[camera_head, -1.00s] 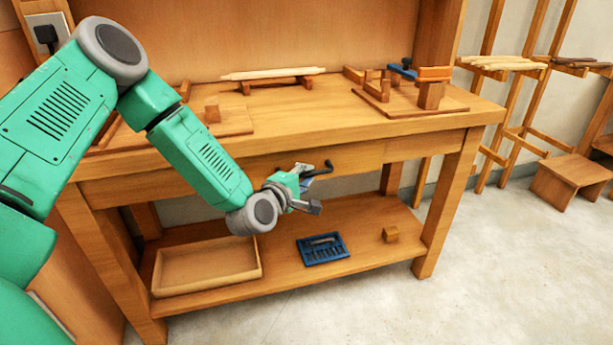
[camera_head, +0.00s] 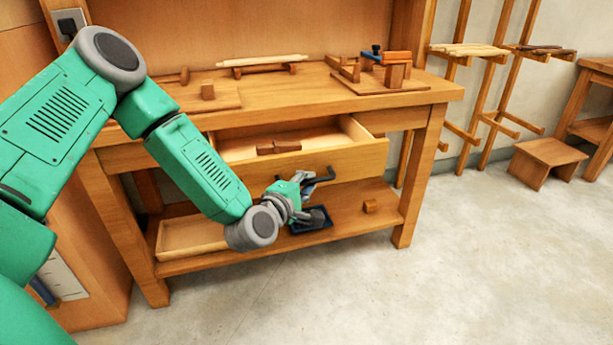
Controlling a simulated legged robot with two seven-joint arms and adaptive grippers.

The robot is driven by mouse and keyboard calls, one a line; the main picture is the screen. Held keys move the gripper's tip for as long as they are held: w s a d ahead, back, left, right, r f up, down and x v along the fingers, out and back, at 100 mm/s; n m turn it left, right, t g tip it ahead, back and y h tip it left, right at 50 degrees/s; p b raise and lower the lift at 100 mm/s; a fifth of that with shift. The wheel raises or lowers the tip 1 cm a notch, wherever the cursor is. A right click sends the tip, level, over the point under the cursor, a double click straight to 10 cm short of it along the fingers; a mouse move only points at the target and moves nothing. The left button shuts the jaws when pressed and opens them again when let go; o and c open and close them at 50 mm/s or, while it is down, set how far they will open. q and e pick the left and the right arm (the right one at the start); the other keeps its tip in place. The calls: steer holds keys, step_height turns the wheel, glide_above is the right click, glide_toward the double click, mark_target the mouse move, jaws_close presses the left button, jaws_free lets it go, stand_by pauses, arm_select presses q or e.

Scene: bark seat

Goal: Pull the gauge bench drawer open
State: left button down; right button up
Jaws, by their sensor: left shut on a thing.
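The gauge bench (camera_head: 434,91) is a wooden workbench with a drawer (camera_head: 357,158) under its top. The drawer stands partly open, pulled out toward me, and a small dark wooden piece (camera_head: 279,147) lies inside it. A dark bar handle (camera_head: 321,178) is on the drawer front. My left gripper (camera_head: 308,190) is at this handle, shut on it; its fingers partly hide the handle. My right gripper is not in view.
A low stool (camera_head: 547,160) stands at the right. The floor in front is clear.

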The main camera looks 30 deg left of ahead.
arm_select(q)
steer(key=shift+s+d+f, duration=0.25)
steer(key=shift+s+d, duration=0.7)
steer(key=shift+s, duration=0.2)
steer(key=shift+f, duration=0.1)
steer(key=c, duration=1.6)
jaws_free()
steer(key=shift+a, duration=0.2)
steer(key=shift+w, duration=0.1)
